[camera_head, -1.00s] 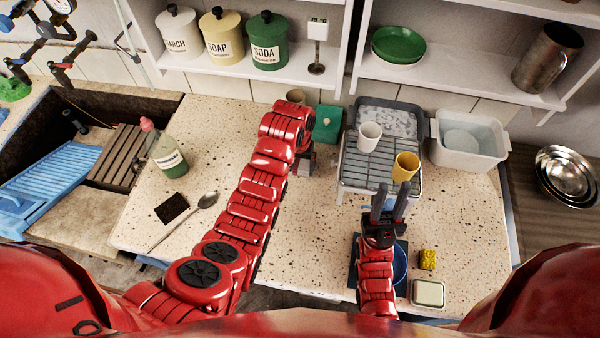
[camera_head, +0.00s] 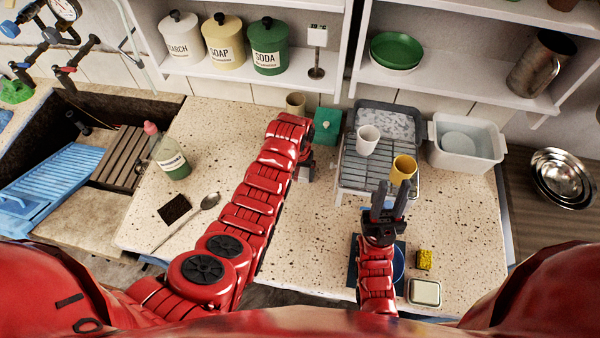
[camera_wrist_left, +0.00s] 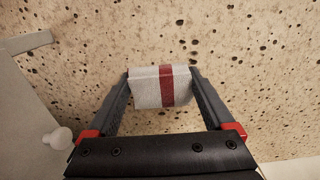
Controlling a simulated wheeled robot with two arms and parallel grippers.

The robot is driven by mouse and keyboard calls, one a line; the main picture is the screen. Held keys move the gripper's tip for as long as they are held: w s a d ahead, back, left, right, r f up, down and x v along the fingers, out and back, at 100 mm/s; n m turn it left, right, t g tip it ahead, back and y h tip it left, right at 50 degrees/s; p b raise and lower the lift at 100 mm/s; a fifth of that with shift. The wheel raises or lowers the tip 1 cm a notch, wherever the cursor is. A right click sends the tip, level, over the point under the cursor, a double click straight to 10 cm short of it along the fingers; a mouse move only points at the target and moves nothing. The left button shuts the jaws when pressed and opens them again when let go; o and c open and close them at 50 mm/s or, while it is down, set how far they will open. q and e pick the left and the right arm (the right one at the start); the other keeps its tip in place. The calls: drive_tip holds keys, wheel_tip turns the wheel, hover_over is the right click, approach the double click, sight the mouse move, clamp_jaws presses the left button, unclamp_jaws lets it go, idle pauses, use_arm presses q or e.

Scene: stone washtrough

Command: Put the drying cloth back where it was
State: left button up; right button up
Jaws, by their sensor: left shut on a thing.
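My left gripper (camera_head: 307,172) is low over the speckled counter, left of the grey dish rack (camera_head: 350,180). In the left wrist view its fingers (camera_wrist_left: 163,88) are shut on the drying cloth (camera_wrist_left: 150,88), a small folded white cloth with a dark red stripe. Speckled counter shows around and beyond the cloth; whether the cloth touches it I cannot tell. In the head view the cloth is hidden by my left arm.
A white mug (camera_head: 367,140) and a yellow mug (camera_head: 402,168) stand on the rack. A teal box (camera_head: 327,126) and a tan cup (camera_head: 295,102) stand behind my left gripper.

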sight(299, 173)
use_arm(q)
drive_tip(key=o, duration=0.9)
drive_tip(key=shift+r, duration=0.1)
wheel_tip(299, 173, up, 6)
drive_tip(key=shift+f+b, duration=0.1)
drive_tip(key=shift+b, duration=1)
wheel_tip(299, 173, up, 6)
drive_tip(key=p, duration=0.4)
drive_tip(key=shift+r+p, duration=0.2)
drive_tip(key=shift+p, duration=0.1)
drive_tip(key=shift+f, duration=0.1)
